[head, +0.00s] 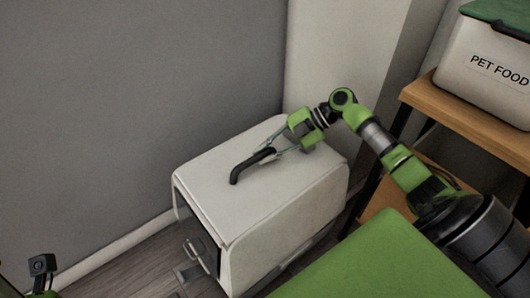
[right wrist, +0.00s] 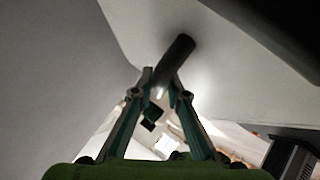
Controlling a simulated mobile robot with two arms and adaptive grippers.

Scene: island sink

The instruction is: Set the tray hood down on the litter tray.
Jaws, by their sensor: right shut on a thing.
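The tray hood (head: 225,210) is a white box with rounded top edges, a dark front opening and a black bar handle (head: 243,170) on top. My right gripper (head: 272,153) is shut on the handle near its far end. In the right wrist view, the dark handle (right wrist: 176,58) lies between the fingertips (right wrist: 160,85). The litter tray is mostly hidden under the hood; a grey part (head: 188,273) shows low at the front, near a small metal handle. I cannot tell whether the hood touches the tray. My left gripper's fingers do not show.
A wooden shelf (head: 470,122) with a black frame stands at the right and carries a white pet food bin (head: 485,62) with a green lid. Grey wall (head: 130,90) rises close behind the hood. Wooden floor (head: 125,270) shows free at the lower left.

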